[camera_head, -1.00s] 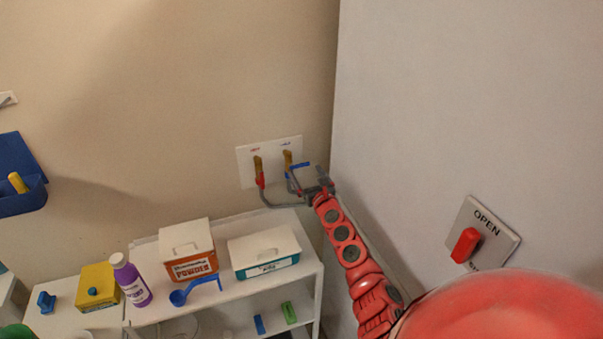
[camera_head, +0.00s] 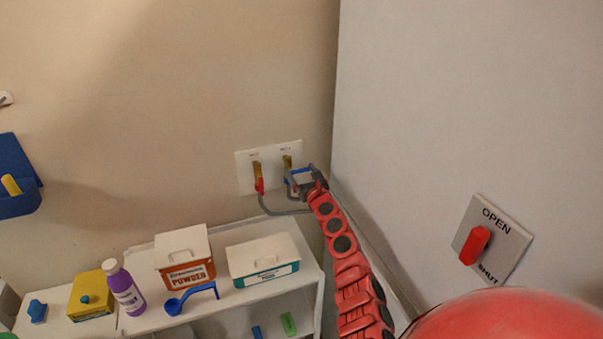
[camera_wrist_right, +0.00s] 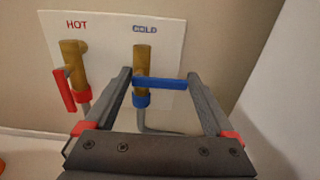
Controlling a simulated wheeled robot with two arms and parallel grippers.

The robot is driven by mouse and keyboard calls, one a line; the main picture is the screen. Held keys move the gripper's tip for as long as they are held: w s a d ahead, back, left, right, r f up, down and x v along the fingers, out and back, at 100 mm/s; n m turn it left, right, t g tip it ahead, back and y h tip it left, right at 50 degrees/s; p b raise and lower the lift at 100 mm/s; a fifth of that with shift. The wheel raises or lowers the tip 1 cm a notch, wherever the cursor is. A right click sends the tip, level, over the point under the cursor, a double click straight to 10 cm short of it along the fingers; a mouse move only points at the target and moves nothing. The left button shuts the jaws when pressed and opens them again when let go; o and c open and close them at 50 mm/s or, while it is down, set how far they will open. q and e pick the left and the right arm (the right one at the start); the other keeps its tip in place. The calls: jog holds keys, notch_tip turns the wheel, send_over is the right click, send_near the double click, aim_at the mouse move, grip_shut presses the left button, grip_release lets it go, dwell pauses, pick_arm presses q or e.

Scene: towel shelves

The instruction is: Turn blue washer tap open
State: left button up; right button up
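The blue tap handle (camera_wrist_right: 160,84) sticks out level to the right from its brass valve (camera_wrist_right: 141,62), under the COLD label. My right gripper (camera_wrist_right: 159,73) is open, with one finger on each side of the blue handle. The handle spans most of the gap; whether either finger touches it I cannot tell. In the head view my right gripper (camera_head: 301,178) is at the wall plate (camera_head: 270,155) and partly covers the blue handle. The red HOT tap handle (camera_wrist_right: 65,90) hangs down at the left. My left gripper is out of view.
A grey side wall (camera_head: 430,100) stands close to the right of my right arm, with a red OPEN/SHUT switch (camera_head: 474,245) on it. Below the taps, a white shelf (camera_head: 232,306) holds a powder box (camera_head: 185,262), a teal-and-white box (camera_head: 262,260), a blue scoop (camera_head: 190,298) and a purple bottle (camera_head: 125,290).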

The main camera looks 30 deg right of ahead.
jog(key=c, duration=0.5)
jog(key=shift+f+m, duration=0.1)
jog(key=shift+m, duration=0.2)
jog(key=m, duration=0.2)
jog(key=shift+f+m+b, duration=0.3)
jog(key=shift+f, duration=0.1)
jog(key=f+m+p, duration=0.1)
jog(key=m, duration=0.4)
jog(key=a+m+p, duration=0.1)
jog(key=m, duration=0.4)
jog(key=f+m, duration=0.1)
jog(key=m, duration=0.3)
jog(key=shift+w+a+f+m+p, duration=0.2)
jog(key=shift+a+f+m+p, duration=0.1)
jog(key=shift+a+m+p, duration=0.1)
jog(key=shift+a, duration=0.1)
jog(key=o, duration=1.1)
